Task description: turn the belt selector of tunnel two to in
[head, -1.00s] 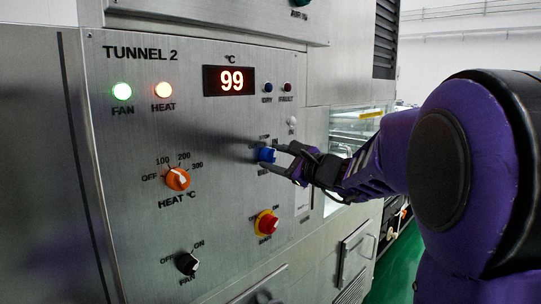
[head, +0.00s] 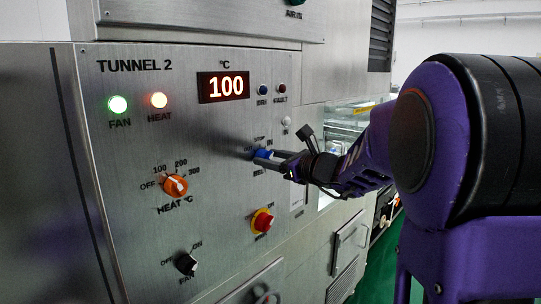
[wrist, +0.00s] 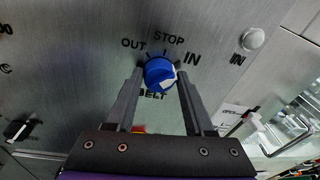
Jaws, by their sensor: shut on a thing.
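The belt selector (head: 263,154) is a blue knob on the Tunnel 2 panel. In the wrist view the knob (wrist: 158,70) sits below the labels OUT, STOP and IN, left to right, and above BELT. My gripper (wrist: 160,76) has one finger on each side of the knob and is shut on it. In the head view my gripper (head: 270,157) reaches the knob from the right and partly covers its labels. A pale patch shows on the knob's lower right in the wrist view; I cannot tell surely which label the knob points to.
The orange heat knob (head: 174,186), black fan knob (head: 186,264) and red-yellow switch (head: 262,222) are on the same panel. The display (head: 223,87) reads 100. Fan (head: 118,105) and heat (head: 158,100) lamps are lit. A white lamp or button (wrist: 253,38) marked IN is right of the selector.

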